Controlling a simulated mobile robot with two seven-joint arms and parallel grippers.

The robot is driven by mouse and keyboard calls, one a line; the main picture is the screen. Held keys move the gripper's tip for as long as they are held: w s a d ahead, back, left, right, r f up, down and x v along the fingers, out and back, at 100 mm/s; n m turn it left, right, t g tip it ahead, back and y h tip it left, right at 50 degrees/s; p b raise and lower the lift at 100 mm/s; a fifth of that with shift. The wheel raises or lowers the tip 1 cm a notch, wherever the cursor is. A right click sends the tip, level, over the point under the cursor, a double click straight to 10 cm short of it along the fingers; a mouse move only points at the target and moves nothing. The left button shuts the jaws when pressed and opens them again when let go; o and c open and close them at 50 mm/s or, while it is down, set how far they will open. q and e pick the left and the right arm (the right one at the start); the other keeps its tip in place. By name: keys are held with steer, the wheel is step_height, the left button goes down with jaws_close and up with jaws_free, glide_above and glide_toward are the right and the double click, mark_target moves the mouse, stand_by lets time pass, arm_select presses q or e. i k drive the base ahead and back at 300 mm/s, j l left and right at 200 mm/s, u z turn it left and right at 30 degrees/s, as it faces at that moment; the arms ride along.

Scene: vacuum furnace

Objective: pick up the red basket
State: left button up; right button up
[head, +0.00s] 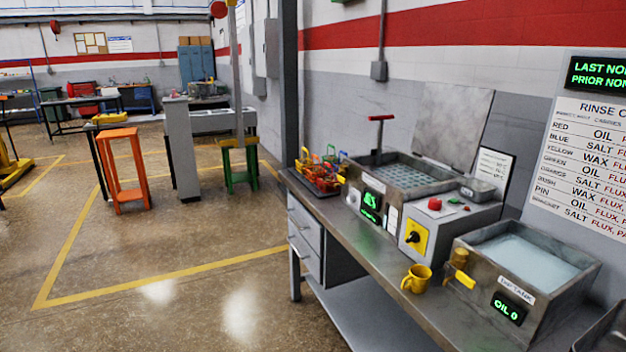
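Several small baskets with coloured handles stand crowded together on a dark tray (316,190) at the far left end of the steel bench. A red or orange-red basket (323,179) shows at the front of the group. At this size I cannot clearly tell red from orange, and the baskets partly hide one another. Yellow, green and blue handles show behind it. Neither of my grippers is in view.
On the bench (388,262) stand a mesh-topped tank (398,177) with a red T-handle, a control box (450,228), a yellow mug (416,279) and a liquid-filled tank (520,255). An orange stool (123,170) and grey pillar (182,150) stand left. The floor before the bench is clear.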

mark_target(327, 185)
steer(key=j, duration=0.3)
steer(key=i+j+z, duration=0.15)
steer(key=z, duration=0.25)
steer(key=i+j+z, duration=0.2)
steer(key=z, duration=0.15)
steer(key=i+j+z, duration=0.2)
steer(key=z, duration=0.2)
steer(key=i+j+z, duration=0.1)
steer(key=j+z, duration=0.25)
